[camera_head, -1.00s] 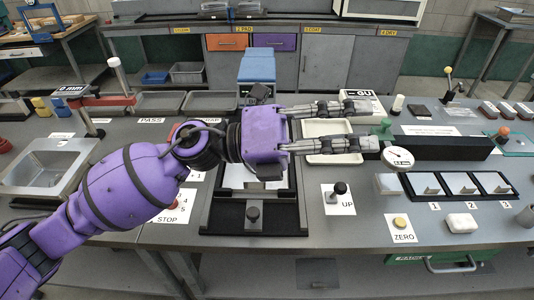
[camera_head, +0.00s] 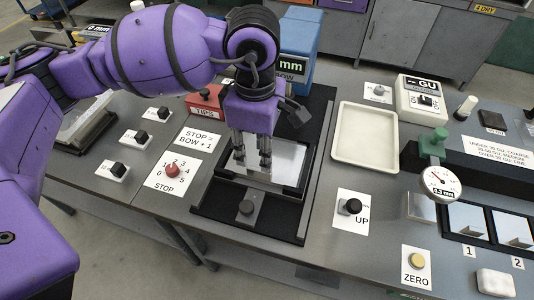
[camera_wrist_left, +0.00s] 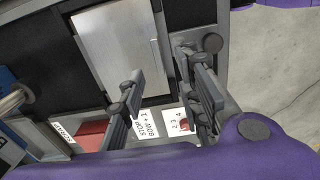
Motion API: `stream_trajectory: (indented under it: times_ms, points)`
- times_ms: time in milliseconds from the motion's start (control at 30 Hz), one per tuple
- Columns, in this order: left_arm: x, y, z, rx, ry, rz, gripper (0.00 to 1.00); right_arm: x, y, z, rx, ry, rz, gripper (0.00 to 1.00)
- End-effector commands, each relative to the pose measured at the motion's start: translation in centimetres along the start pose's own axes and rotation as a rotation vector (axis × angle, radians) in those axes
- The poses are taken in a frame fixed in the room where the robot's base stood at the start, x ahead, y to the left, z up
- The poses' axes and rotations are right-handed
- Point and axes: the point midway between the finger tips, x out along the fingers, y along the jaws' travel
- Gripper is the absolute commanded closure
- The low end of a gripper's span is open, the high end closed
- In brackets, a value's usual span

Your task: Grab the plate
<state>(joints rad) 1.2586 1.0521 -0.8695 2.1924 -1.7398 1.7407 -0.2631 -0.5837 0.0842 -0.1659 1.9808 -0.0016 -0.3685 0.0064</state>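A flat silver metal plate (camera_head: 285,159) lies in a black frame (camera_head: 297,190) on the bench, below the blue machine. The plate also shows in the left wrist view (camera_wrist_left: 115,50). My left gripper (camera_head: 252,158) points down at the plate's left side, its two fingers apart. In the left wrist view my left gripper (camera_wrist_left: 163,65) has an open gap. One finger overlaps the plate in the picture and the other shows beyond its edge. I cannot tell whether either finger touches the plate. My right gripper is not in view.
A blue machine (camera_head: 298,48) with a display stands behind the plate. An empty white tray (camera_head: 365,135), an UP knob (camera_head: 350,206) and a gauge on a green stand (camera_head: 438,183) are to the right.

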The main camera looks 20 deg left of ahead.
Motion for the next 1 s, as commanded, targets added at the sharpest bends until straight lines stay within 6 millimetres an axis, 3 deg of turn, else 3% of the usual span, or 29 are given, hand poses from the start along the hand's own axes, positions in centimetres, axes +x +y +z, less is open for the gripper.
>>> stream_trajectory:
  times_ms: [100, 400, 700, 933, 1000]
  points:
    - [1.3, -0.1, 0.0, -0.002, -0.002, -0.001, 0.69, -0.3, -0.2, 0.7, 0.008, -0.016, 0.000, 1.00]
    - [5.5, -0.2, -0.3, -0.002, -0.004, -0.002, 0.69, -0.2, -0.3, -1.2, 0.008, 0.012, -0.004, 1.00]
    - [6.1, -0.2, -0.3, -0.001, -0.005, -0.001, 0.69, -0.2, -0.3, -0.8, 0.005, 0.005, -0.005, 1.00]
    - [6.1, -0.2, -0.3, -0.001, -0.005, -0.001, 0.98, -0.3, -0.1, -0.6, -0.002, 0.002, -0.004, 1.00]
    - [6.0, -0.2, -0.3, -0.001, -0.005, -0.001, 1.00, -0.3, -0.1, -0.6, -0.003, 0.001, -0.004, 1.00]
